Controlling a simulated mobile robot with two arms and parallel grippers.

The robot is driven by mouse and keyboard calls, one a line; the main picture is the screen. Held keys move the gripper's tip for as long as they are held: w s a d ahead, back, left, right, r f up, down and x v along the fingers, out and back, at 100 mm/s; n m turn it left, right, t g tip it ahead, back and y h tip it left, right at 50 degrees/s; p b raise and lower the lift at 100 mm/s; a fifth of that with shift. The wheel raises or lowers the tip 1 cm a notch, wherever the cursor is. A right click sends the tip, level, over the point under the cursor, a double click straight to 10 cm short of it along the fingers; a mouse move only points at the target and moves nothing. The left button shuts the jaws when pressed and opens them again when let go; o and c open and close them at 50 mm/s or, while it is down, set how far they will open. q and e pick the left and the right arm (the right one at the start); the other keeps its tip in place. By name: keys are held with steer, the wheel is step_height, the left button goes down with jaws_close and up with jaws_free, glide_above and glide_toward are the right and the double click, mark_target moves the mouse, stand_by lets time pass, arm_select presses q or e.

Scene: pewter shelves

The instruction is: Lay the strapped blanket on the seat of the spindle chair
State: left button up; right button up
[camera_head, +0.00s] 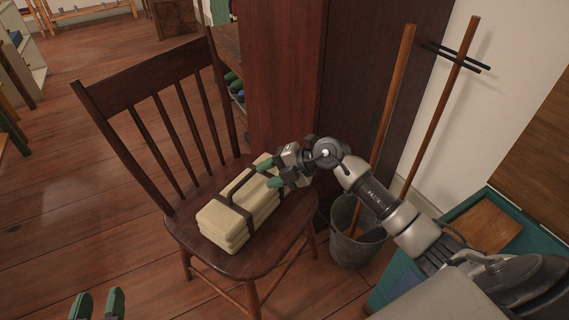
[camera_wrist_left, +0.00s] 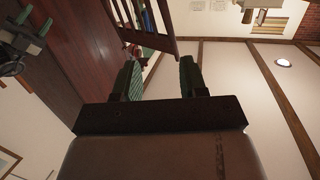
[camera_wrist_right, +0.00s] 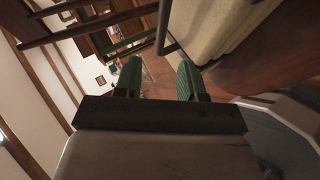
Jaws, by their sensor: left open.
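The strapped blanket (camera_head: 232,222) is a cream folded bundle with dark straps and a carrying handle. It lies flat on the seat (camera_head: 190,240) of the dark brown spindle chair (camera_head: 150,80). My right gripper (camera_head: 270,174) is open beside the far right end of the bundle. In the right wrist view the blanket (camera_wrist_right: 215,30) is beyond and to the right of the fingers (camera_wrist_right: 158,80), and nothing shows clamped between them. My left gripper (camera_head: 95,305) is open and empty at the bottom left of the head view, away from the chair; its fingers show in the left wrist view (camera_wrist_left: 160,80).
A metal bucket (camera_head: 345,245) with a wooden pole stands right of the chair. A dark wooden cabinet (camera_head: 285,80) is behind it. A teal box (camera_head: 480,215) with a wooden piece is at the right. Open plank floor (camera_head: 60,220) lies left of the chair.

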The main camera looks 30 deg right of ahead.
steer(key=s+a+r+m+t+y, duration=0.4)
steer(key=s+a+r+m+t, duration=0.2)
steer(key=s+r+m+t, duration=0.3)
arm_select(q)
steer(key=f+g, duration=0.1)
steer(key=s+f+g, duration=0.1)
steer(key=a+f+g+p, duration=0.1)
steer(key=shift+s+f+y, duration=0.3)
steer(key=shift+s+y, duration=0.1)
arm_select(e)
steer(key=s+f+m+g+h, duration=0.3)
steer(key=s+f+m+h, duration=0.4)
steer(key=s+m+h, duration=0.3)
steer(key=m+h, duration=0.1)
steer(key=m, duration=0.3)
steer(key=shift+s+f+m, duration=0.3)
steer(key=shift+s+f, duration=0.05)
steer(key=shift+f, duration=0.05)
arm_select(q)
steer(key=shift+a, duration=0.1)
arm_select(e)
steer(key=shift+d, duration=0.1)
